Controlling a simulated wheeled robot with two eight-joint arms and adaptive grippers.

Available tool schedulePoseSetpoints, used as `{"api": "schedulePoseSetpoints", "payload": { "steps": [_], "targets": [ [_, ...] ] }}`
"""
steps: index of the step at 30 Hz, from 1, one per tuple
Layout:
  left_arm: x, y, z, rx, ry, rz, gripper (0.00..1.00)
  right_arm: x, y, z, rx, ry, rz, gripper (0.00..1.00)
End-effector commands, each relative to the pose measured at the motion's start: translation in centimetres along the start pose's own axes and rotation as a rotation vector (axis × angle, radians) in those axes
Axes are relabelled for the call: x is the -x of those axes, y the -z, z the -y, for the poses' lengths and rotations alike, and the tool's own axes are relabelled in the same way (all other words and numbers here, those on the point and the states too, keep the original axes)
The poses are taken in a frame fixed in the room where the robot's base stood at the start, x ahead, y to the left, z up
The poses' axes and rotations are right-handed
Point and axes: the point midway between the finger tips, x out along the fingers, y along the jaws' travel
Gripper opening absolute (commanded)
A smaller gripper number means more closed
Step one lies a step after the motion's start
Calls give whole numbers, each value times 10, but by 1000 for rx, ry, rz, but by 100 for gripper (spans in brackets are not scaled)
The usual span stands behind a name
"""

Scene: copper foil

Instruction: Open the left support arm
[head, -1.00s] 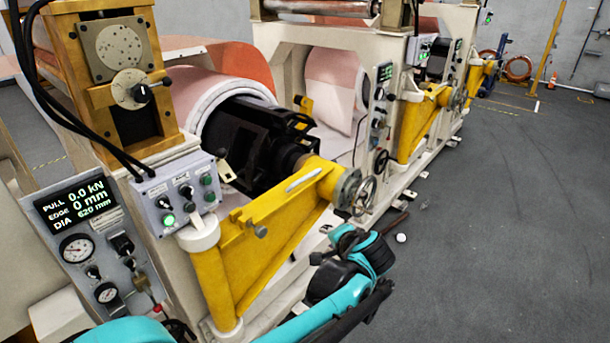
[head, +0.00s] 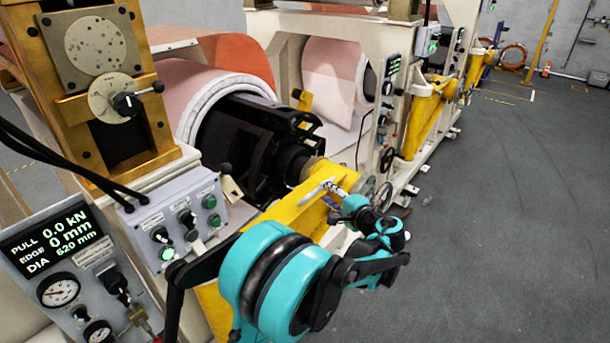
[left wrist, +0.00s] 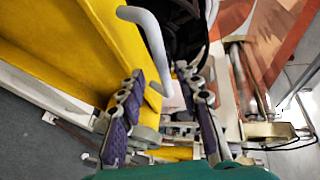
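The left support arm (head: 296,214) is the near yellow arm. It reaches across to the end of the black shaft (head: 250,135), beside a collar and handwheel. A pale bar handle (head: 318,192) sits on its top. In the left wrist view the yellow arm (left wrist: 60,45) fills the upper left and the white handle (left wrist: 152,40) bends down between my fingertips. My left gripper (left wrist: 161,75) is open around the handle's lower end; contact cannot be made out. In the head view my left gripper (head: 338,188) is at the handle, partly hidden by my arm. My right gripper is out of view.
A control box (head: 180,222) with knobs and a display panel (head: 50,240) reading 0.0 kN stand at the left. A second yellow arm (head: 425,115) stands farther back. The grey floor (head: 520,220) to the right is clear.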

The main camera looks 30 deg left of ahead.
Motion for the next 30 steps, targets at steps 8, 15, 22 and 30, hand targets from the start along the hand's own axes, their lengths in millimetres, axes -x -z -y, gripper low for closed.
{"api": "schedulePoseSetpoints", "payload": {
  "steps": [8, 15, 22, 30],
  "targets": [
    [-24, 0, -1, -2, 6, 4, 34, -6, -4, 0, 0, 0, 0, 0],
    [-63, 1, -1, -2, 5, 3, 34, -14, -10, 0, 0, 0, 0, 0],
    [-78, 1, 0, -2, 5, 0, 34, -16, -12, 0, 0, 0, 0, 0],
    [-78, 1, 1, -2, 5, 0, 23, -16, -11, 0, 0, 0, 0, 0]
  ]
}}
